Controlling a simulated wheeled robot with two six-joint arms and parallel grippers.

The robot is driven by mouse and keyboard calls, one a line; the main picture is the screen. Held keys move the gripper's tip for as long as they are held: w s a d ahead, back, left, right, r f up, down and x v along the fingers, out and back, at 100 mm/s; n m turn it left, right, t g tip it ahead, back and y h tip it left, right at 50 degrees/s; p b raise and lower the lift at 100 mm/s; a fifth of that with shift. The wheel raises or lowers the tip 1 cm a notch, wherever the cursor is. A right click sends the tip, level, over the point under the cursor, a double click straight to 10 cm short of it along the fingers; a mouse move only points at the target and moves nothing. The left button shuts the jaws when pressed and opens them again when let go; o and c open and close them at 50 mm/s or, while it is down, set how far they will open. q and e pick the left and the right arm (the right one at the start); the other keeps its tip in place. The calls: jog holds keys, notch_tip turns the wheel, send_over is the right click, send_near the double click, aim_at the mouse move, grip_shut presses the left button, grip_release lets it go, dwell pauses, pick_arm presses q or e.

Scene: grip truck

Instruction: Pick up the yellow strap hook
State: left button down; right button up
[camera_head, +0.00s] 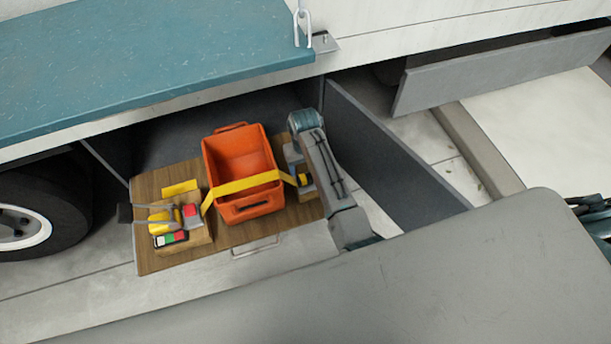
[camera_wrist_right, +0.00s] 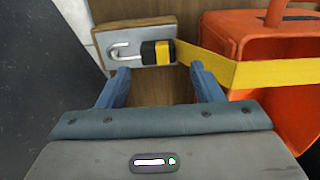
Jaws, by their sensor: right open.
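The yellow strap hook (camera_wrist_right: 158,52) has a black and yellow body and a silver open hook, which points left in the right wrist view. It lies on a grey plate (camera_wrist_right: 107,40) on a wooden block. In the head view the hook (camera_head: 304,180) is small and partly covered by my arm. The yellow strap (camera_wrist_right: 250,70) runs from it across the orange crate (camera_head: 227,155). My right gripper (camera_wrist_right: 160,72) is open and empty. Its blue fingertips are spread to either side of the hook's body, near its lower edge. My left gripper is not in view.
A dark grey panel (camera_head: 385,160) stands close on the right. A teal truck bed (camera_head: 130,50) overhangs behind.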

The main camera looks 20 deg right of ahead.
aim_at(306, 179)
notch_tip(306, 179, down, 3)
jog(key=shift+s+r, duration=0.1)
notch_tip(306, 179, down, 2)
jog(key=shift+d, duration=0.1)
jog(key=f, duration=0.3)
jog(key=shift+w+d+f, duration=0.15)
jog(key=shift+w+f, duration=0.1)
jog(key=shift+f, duration=0.3)
jog(key=shift+c, duration=0.2)
jog(key=c, duration=0.7)
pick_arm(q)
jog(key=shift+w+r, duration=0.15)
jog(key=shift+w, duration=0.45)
pick_arm(e)
jog(key=shift+c, duration=0.3)
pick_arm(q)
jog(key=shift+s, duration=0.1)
